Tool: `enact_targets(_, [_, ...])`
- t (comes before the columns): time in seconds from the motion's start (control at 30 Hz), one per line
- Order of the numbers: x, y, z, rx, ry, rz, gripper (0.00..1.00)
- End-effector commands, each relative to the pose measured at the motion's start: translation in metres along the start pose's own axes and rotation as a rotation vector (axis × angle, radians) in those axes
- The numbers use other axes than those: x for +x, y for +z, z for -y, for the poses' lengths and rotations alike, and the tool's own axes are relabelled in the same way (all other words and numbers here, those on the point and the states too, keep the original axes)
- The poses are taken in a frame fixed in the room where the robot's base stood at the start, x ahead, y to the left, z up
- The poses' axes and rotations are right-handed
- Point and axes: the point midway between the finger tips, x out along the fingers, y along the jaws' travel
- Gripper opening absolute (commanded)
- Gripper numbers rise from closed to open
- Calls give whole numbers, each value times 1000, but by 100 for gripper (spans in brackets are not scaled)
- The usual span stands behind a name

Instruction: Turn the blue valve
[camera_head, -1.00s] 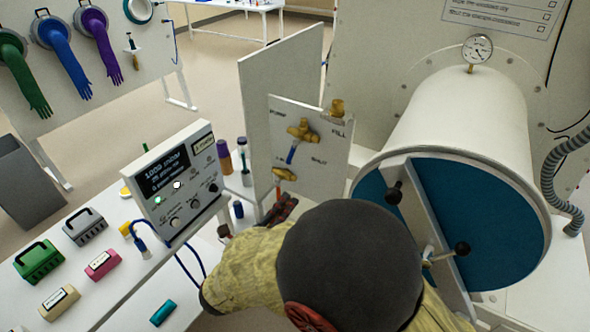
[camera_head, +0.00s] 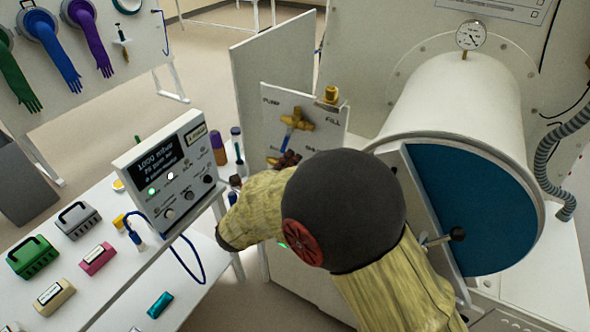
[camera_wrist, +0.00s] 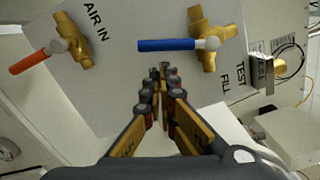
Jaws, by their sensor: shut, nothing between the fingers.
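The blue valve is a brass body with a blue lever on a white panel. In the head view its lever (camera_head: 287,141) slants down-left from the brass body (camera_head: 298,119). In the wrist view the blue lever (camera_wrist: 166,45) points left from its brass body (camera_wrist: 212,40). My gripper (camera_wrist: 162,72) is shut and empty, its fingertips just below the lever in the wrist picture. Contact with the lever cannot be told.
A second brass valve with a red lever (camera_wrist: 30,62) sits beside it on the panel (camera_wrist: 110,60). A brass fitting (camera_head: 331,95) tops the panel. A display box (camera_head: 172,172) stands left of my arm, a large white cylinder (camera_head: 455,100) right.

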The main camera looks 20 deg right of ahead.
Motion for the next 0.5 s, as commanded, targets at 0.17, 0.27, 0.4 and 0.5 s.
enact_targets(0.17, [2,7,0,0,0,0,0])
enact_targets(0.27, [2,7,0,0,0,0,0])
enact_targets(0.4, [2,7,0,0,0,0,0])
enact_targets(0.5, [2,7,0,1,-1,0,0])
